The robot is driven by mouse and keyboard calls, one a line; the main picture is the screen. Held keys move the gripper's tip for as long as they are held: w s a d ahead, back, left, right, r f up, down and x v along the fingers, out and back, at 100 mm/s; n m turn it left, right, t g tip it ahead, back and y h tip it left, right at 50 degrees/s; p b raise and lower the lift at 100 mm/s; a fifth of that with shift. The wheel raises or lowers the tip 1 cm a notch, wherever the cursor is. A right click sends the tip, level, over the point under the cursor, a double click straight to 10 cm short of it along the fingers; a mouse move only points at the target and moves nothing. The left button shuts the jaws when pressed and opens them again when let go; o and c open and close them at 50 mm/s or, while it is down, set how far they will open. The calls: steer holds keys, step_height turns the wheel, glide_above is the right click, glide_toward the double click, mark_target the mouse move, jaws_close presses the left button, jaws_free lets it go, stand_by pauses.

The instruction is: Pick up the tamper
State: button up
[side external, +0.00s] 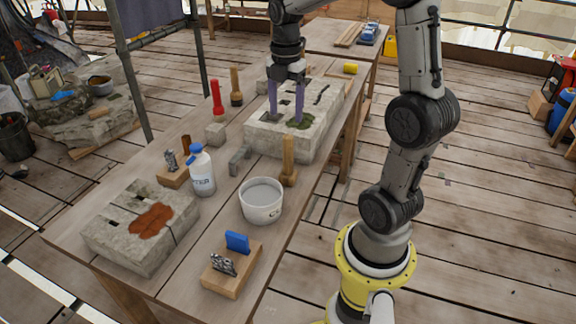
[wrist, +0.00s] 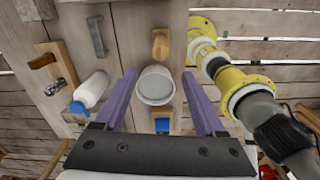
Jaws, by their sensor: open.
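A wooden upright tool (side external: 288,160), which looks like the tamper, stands on the bench beside the white bucket. It also shows in the wrist view as a tan wooden piece (wrist: 161,45) just beyond the bucket. Another wooden-handled tool (side external: 236,88) with a dark base and a red-handled tool (side external: 217,100) stand farther back; I cannot be sure which is the tamper. My gripper (side external: 286,118) points down with its purple fingers apart over the far stone block (side external: 275,143).
The white bucket (side external: 261,212) of grey material stands at the bench's right side. A water bottle (side external: 202,172), a stained stone block (side external: 112,240), small grey blocks (side external: 215,133) and wooden blocks with brushes (side external: 232,275) crowd the bench (side external: 187,268). A yellow cylinder (side external: 350,68) lies behind.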

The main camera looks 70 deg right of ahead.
mark_target(289, 136)
steer(key=shift+s+d+f, duration=0.2)
steer(key=shift+d+f, duration=0.1)
step_height(289, 136, down, 8)
steer(key=shift+f, duration=0.1)
steer(key=shift+w+d+f, duration=0.15)
steer(key=shift+f, duration=2.5)
jaws_close()
